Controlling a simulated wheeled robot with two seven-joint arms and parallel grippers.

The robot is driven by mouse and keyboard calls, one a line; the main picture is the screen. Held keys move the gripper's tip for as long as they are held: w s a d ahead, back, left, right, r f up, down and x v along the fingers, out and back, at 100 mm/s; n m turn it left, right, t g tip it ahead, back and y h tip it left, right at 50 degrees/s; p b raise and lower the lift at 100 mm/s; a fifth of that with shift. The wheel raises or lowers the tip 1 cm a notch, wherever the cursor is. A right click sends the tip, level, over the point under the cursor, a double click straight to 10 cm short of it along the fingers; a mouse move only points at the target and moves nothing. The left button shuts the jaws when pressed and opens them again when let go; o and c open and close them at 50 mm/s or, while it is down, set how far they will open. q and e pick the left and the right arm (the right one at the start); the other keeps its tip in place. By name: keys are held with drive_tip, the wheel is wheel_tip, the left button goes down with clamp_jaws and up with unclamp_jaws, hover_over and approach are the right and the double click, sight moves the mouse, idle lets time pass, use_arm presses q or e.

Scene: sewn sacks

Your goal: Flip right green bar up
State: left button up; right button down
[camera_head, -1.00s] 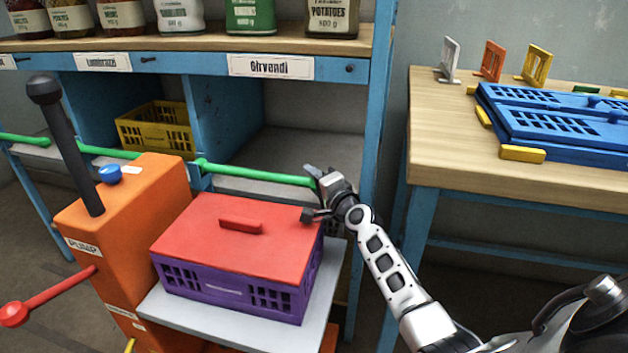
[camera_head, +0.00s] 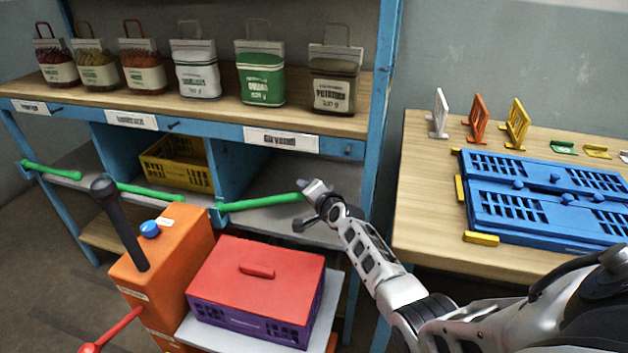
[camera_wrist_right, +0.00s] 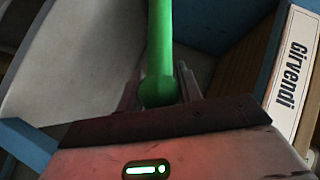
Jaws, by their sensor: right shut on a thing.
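The right green bar (camera_head: 262,202) runs across the front of the right shelf compartment. Its left end sits at a blue bracket on the divider, and its right end is slightly raised. My right gripper (camera_head: 312,188) is shut on that right end. In the right wrist view the green bar (camera_wrist_right: 159,50) lies between the two fingers of my right gripper (camera_wrist_right: 160,90). My left gripper is not in view.
Another green bar (camera_head: 150,192) crosses the compartment with a yellow crate (camera_head: 176,163). A purple crate with a red lid (camera_head: 255,278) and an orange pump (camera_head: 165,262) stand in front. Sacks line the shelf top (camera_head: 225,113). A wooden table (camera_head: 425,190) stands at right.

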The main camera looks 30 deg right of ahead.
wheel_tip(320, 180, up, 6)
drive_tip(key=w+a+n+g+p, duration=0.1)
drive_tip(key=w+a+p, duration=0.1)
drive_tip(key=p, duration=0.1)
drive_tip(key=shift+w+h, duration=0.25)
drive_tip(key=shift+h, duration=0.05)
drive_tip(key=shift+f+g, duration=0.15)
drive_tip(key=shift+g, duration=0.15)
drive_tip(key=c, duration=0.9)
unclamp_jaws()
drive_tip(key=shift+c, duration=0.2)
drive_tip(key=shift+a, duration=0.15)
